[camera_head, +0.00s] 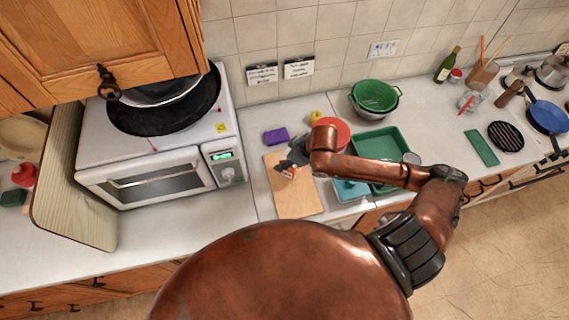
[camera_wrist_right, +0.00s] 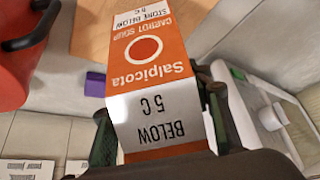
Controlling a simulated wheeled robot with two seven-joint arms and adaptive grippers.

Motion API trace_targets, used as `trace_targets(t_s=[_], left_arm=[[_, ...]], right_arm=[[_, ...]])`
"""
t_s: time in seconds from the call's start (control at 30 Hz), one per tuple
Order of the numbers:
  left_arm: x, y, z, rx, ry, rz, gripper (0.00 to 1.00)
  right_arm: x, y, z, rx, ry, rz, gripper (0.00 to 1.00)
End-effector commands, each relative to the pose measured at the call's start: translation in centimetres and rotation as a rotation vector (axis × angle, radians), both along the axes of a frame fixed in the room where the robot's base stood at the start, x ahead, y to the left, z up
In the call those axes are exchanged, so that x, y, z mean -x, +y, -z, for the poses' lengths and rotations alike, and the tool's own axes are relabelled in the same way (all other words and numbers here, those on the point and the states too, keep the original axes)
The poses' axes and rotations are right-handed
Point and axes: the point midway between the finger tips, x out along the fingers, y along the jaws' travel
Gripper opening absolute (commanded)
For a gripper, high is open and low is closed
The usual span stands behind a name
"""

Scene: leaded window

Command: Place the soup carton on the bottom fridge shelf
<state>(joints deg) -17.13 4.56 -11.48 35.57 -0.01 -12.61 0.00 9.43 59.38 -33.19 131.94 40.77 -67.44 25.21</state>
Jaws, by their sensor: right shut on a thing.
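The soup carton (camera_wrist_right: 158,60) is orange and white, with "Carrot soup", "Salpicota" and "Below 5 C" printed on it. It fills the middle of the right wrist view, with its print upside down. My right gripper (camera_wrist_right: 165,125) is shut on it, with a finger on each side. In the head view the right gripper (camera_head: 292,160) is over the wooden board, and only a small part of the carton (camera_head: 289,173) shows below it. I cannot tell whether the carton touches the board. No fridge or fridge shelf is in view. My left gripper is not in view.
The wooden board (camera_head: 296,205) lies right of a white oven (camera_head: 155,180). A purple sponge (camera_head: 276,137), red pot (camera_head: 334,128), green colander (camera_head: 375,95) and green tray (camera_head: 392,137) are close by. A wooden cabinet (camera_head: 80,40) hangs at upper left. The floor (camera_head: 510,230) at right is clear.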

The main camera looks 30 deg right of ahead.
Motion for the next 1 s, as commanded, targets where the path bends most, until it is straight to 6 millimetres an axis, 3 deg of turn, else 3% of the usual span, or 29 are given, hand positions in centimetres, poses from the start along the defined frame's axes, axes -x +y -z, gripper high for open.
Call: trace_targets(t_s=[0.17, 0.4, 0.77, 0.8, 1.0], left_arm=[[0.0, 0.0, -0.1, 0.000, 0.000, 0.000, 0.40], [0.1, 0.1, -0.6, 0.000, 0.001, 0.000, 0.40], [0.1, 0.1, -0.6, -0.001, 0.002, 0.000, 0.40], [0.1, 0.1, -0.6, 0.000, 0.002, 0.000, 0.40], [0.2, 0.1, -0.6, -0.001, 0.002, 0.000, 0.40]], right_arm=[[-0.7, -0.1, 0.7, -0.001, -0.002, -0.001, 0.02], [-0.7, -0.2, 3.6, -0.001, -0.001, 0.000, 0.02], [-0.7, -0.2, 4.1, 0.000, -0.002, -0.002, 0.02], [-0.7, -0.2, 4.2, 0.001, 0.001, -0.001, 0.48], [-0.6, -0.2, 4.2, 0.001, 0.001, -0.001, 0.62]])
